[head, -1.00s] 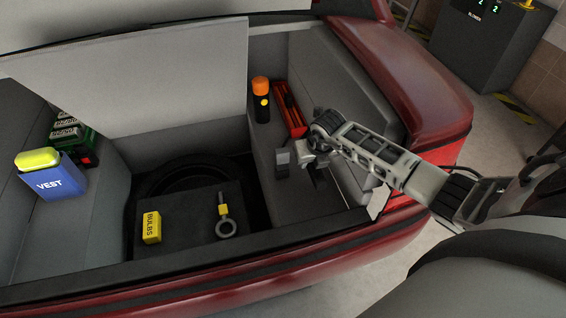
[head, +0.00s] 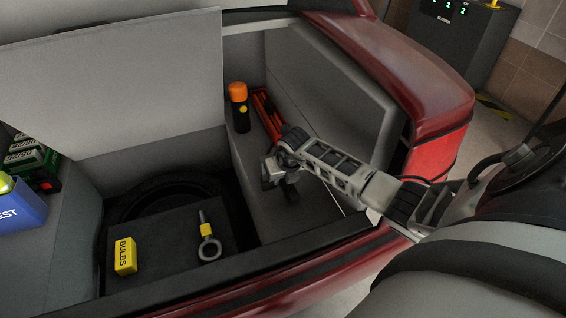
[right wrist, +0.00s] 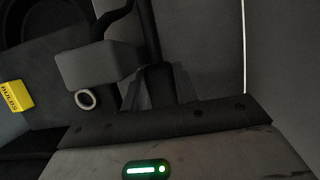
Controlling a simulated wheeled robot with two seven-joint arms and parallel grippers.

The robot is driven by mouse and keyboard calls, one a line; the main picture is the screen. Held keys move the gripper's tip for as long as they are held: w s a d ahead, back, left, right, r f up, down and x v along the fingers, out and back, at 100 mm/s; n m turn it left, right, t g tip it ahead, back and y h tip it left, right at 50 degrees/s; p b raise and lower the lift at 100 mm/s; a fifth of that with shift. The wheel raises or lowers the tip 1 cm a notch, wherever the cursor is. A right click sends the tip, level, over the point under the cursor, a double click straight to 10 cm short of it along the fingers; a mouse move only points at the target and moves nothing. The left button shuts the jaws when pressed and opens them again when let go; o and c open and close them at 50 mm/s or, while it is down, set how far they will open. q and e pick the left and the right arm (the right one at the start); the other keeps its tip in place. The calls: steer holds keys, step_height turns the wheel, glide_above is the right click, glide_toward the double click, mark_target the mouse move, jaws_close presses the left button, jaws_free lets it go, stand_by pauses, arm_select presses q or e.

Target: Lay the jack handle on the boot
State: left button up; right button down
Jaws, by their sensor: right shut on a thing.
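My right gripper (head: 282,176) is low inside the open boot, over the raised grey ledge on the right. It is shut on a dark bar, which I take to be the jack handle (right wrist: 150,35). In the right wrist view the bar runs up the picture from between the fingers. In the head view most of it is hidden by the gripper. A grey block (right wrist: 98,64) shows just left of the fingers. The boot floor (head: 170,225) is dark and lies to the left. My left gripper is not in view.
A red jack (head: 266,114) and an orange-topped torch (head: 238,107) are on the ledge behind the gripper. A yellow bulbs box (head: 125,256) and an eye bolt (head: 208,240) are on the floor panel. The boot sill (head: 250,263) runs along the front.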

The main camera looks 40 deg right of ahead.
steer(key=shift+f+b, duration=0.55)
steer(key=c, duration=1.1)
jaws_free()
